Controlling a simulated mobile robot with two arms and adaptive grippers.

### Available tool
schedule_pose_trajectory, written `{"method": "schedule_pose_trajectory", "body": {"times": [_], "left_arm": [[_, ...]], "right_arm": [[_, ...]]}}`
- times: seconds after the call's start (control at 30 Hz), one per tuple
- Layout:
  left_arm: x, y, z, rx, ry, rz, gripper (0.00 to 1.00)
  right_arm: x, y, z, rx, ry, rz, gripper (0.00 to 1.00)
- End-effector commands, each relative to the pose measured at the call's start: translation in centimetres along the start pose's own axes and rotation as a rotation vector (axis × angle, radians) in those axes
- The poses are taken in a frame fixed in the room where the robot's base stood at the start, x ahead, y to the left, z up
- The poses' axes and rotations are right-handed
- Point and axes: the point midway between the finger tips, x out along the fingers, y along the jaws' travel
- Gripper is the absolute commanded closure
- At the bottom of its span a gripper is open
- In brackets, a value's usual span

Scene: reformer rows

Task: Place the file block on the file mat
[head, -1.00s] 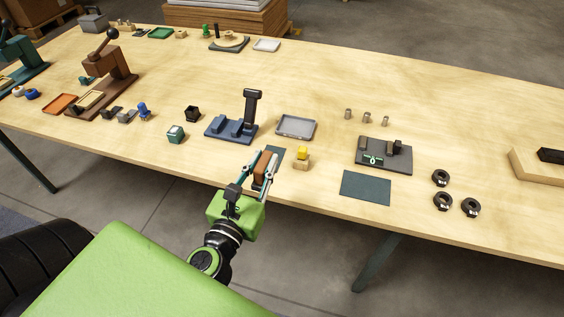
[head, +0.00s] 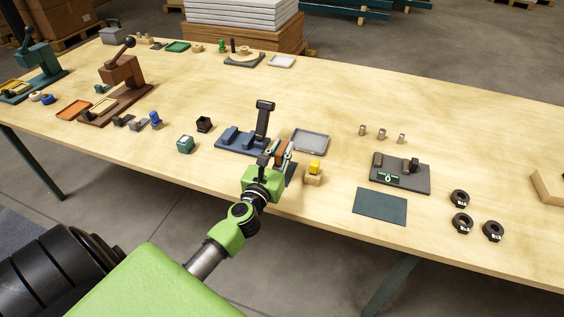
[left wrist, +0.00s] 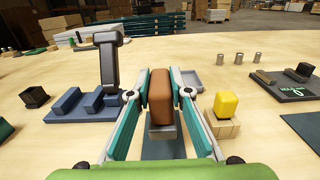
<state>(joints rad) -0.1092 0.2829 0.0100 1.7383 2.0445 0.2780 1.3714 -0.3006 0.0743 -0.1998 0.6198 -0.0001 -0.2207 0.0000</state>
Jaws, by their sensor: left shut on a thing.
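A brown block (left wrist: 162,95) with a grey lower part, which I take for the file block, stands upright between the fingers of my left gripper (head: 279,151). The gripper is shut on it, and the block shows as a small brown patch in the head view (head: 279,147). A small dark blue-grey mat (head: 291,172) lies on the table near the front edge, partly hidden by the gripper. It also shows below the block in the left wrist view (left wrist: 164,150). I cannot tell the block's exact height above the table. My right gripper is not in view.
A blue fixture with a dark post (head: 262,120) stands just behind my left gripper. A grey tray (head: 310,141) lies behind right, and a yellow-topped wooden block (head: 314,172) stands close on the right. A larger dark mat (head: 380,206) lies farther right.

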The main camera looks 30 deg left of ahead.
Motion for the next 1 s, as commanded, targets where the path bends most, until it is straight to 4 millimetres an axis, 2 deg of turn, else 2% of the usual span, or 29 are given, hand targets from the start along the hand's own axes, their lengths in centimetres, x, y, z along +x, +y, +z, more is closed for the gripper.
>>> {"method": "schedule_pose_trajectory", "body": {"times": [0.17,0.3,0.4,0.77,0.8,0.87,1.0], "left_arm": [[0.8,0.2,-1.0,-0.002,-0.001,0.002,1.00],[1.0,0.3,-3.4,-0.002,0.002,0.002,1.00],[1.0,0.3,-4.3,-0.002,0.000,0.001,1.00],[0.9,0.3,-4.5,-0.001,0.000,0.001,1.00],[0.9,0.3,-4.6,-0.001,0.001,0.001,0.79],[0.9,0.3,-4.5,-0.001,0.001,0.001,0.64],[0.9,0.3,-4.5,-0.001,0.001,0.000,0.64]], "right_arm": [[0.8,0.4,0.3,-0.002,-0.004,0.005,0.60],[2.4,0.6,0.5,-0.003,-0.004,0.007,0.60],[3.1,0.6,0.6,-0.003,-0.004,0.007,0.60],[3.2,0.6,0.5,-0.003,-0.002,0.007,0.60],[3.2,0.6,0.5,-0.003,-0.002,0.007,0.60],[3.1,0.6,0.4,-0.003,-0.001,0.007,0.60],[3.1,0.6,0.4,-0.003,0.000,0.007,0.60]]}}
